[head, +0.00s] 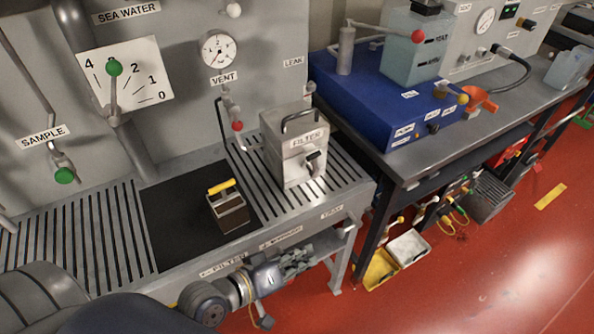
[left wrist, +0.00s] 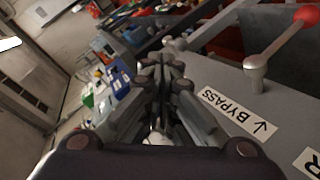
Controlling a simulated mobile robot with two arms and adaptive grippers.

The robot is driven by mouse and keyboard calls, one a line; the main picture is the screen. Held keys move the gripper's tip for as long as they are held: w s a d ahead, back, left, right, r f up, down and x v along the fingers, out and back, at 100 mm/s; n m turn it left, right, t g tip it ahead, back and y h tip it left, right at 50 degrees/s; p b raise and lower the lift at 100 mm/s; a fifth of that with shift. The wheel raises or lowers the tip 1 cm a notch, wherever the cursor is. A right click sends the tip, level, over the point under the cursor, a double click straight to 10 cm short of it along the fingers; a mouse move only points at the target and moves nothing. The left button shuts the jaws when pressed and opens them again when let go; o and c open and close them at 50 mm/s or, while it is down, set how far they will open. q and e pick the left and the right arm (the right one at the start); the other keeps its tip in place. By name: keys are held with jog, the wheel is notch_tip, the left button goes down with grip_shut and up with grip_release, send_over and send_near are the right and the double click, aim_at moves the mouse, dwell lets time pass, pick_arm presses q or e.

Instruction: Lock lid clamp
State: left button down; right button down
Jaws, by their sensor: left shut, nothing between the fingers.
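The grey metal filter box (head: 284,157) stands upright on the slatted tray, with a lid and a dark carrying handle (head: 298,119) on top. A small latch with a dark end, likely the lid clamp (head: 313,160), sits on its right front side; I cannot tell whether it is locked. My left gripper (head: 303,258) is shut and empty, low in front of the tray's front edge and apart from the box. Its closed fingers (left wrist: 162,68) also show in the left wrist view, where the box is not recognisable. My right gripper is not in view.
A brown block with a yellow handle (head: 229,213) stands on the black mat (head: 170,222) left of the box. A blue unit (head: 375,95) stands on the right bench. A red-knobbed lever (left wrist: 257,75) shows beside a BYPASS label.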

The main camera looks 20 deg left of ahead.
pick_arm(q)
jog(key=w+a+r+n+t+y, duration=0.1)
jog(key=a+r+n+t, duration=0.1)
jog(key=a+n, duration=0.2)
jog(key=w+a+r+n+t+y, duration=0.1)
jog(key=a+r+n+t+y, duration=0.1)
jog(key=a+n, duration=0.2)
jog(key=w+a+r+n+t+y, duration=0.1)
jog(key=a+r+n+t+y, duration=0.1)
jog(key=a+r+n+t, duration=0.1)
jog(key=shift+w+a+n, duration=0.2)
jog(key=shift+a+n, duration=0.25)
jog(key=shift+n, duration=0.55)
jog(key=p, duration=0.3)
send_near(314, 166)
jog(key=w+a, duration=0.4)
jog(key=a, duration=0.1)
jog(key=shift+w+d+r+p, duration=0.2)
jog(key=shift+w+d+p, duration=0.2)
jog(key=shift+w+d, duration=0.3)
jog(key=shift+w+d+r+p, duration=0.15)
jog(key=shift+w+d+p, duration=0.2)
jog(key=shift+w+d, duration=0.3)
jog(key=shift+w+d+r+p, duration=0.4)
jog(key=shift+w, duration=0.05)
jog(key=shift+a, duration=0.1)
